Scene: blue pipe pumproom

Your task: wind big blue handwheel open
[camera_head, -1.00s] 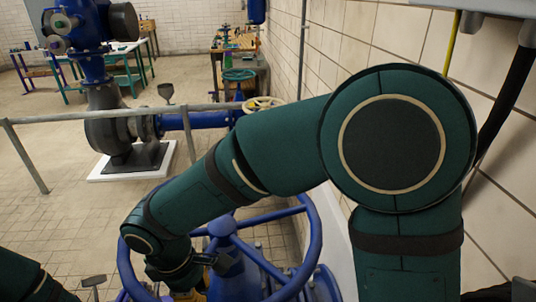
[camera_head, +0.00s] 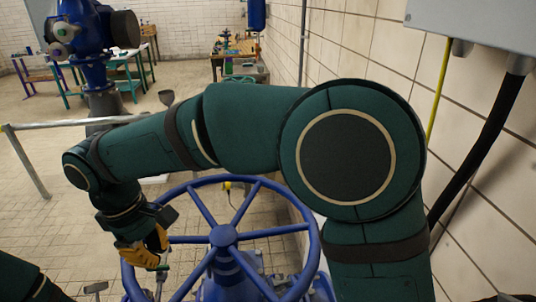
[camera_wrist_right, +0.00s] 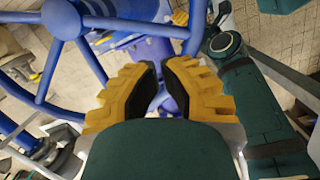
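The big blue handwheel (camera_head: 223,236) lies below me in the head view, with a round rim, several spokes and a central hub. Its hub (camera_wrist_right: 62,18) and a spoke also show at the upper left of the right wrist view. My right gripper (camera_head: 150,250) is at the left side of the rim. In the right wrist view its yellow fingers (camera_wrist_right: 162,85) are close together with the blue rim between their black pads. It looks shut on the rim, though the contact is partly hidden.
A grey railing (camera_head: 60,124) runs behind the wheel on the left. A blue pump (camera_head: 85,35) and workbenches (camera_head: 235,60) stand farther back. A tiled wall (camera_head: 350,40) and a grey box with cables (camera_head: 475,25) are close on the right.

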